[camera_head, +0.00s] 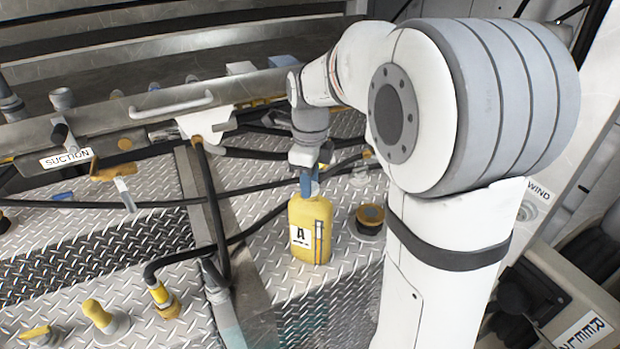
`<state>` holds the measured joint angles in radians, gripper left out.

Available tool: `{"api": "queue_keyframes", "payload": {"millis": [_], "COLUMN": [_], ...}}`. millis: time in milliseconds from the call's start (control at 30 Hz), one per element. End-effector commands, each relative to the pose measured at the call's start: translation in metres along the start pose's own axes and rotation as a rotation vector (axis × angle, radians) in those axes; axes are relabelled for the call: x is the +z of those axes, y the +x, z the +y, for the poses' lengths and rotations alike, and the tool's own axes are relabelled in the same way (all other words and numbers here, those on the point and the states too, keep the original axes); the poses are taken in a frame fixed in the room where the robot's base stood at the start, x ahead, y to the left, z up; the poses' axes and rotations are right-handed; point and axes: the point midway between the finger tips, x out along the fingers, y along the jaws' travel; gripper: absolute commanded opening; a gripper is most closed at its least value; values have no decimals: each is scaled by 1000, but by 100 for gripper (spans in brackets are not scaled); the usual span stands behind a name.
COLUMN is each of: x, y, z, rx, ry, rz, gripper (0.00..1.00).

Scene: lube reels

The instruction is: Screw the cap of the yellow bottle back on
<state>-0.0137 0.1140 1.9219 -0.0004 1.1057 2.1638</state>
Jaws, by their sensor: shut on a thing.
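The yellow bottle (310,228) stands upright on the diamond-plate floor near the middle, with a white label marked "A" on its front. My gripper (307,172) points down right above the bottle's neck. It is shut on the blue cap (306,187) at the bottle's top. The cap shows only as a small blue patch between gripper and bottle. The bottle's mouth and thread are hidden, so I cannot tell whether the cap sits on the neck or just above it.
Black hoses (214,200) run to the left and behind. A metal manifold with a "SUCTION" label (67,158) is at the back left. Yellow-topped fittings (97,313) stand front left.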

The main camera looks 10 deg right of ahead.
Motion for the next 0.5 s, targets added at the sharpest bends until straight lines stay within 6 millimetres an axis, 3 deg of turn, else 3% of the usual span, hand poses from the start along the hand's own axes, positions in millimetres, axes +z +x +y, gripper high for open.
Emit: {"api": "queue_keyframes", "payload": {"millis": [233,500], "x": [0,0], "y": [0,0], "z": [0,0], "rx": [0,0], "ry": [41,361], "rz": [0,0], "gripper": [13,13]}}
